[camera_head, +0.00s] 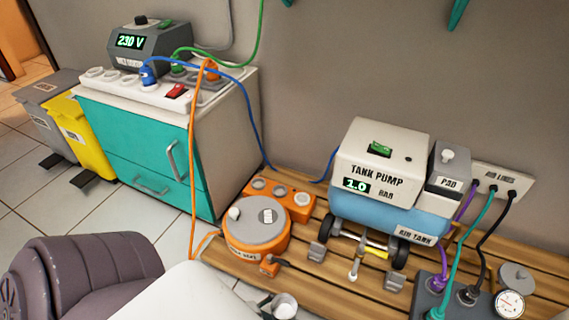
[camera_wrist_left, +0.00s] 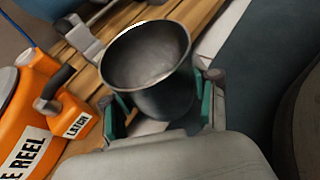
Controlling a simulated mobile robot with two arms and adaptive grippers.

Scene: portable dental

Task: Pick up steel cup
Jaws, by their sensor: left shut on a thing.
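The steel cup (camera_wrist_left: 150,65) is a dark grey metal cup with a wide open mouth, and it looks empty inside. In the left wrist view my left gripper (camera_wrist_left: 165,112) has its teal-padded fingers on either side of the cup's lower body, shut on it. The cup is tilted in that view, and its base is hidden between the fingers. In the head view the cup (camera_head: 284,305) shows small at the bottom edge, with part of the gripper beside it. I cannot tell whether the cup is clear of its support. My right gripper is not in view.
A wooden slatted platform (camera_head: 335,290) holds an orange cable reel (camera_head: 257,240), an orange socket block (camera_head: 280,197) and the tank pump (camera_head: 380,165). A teal cabinet (camera_head: 150,150) stands at left. Cables (camera_head: 192,150) hang from its top. A grey padded chair (camera_head: 85,270) is at lower left.

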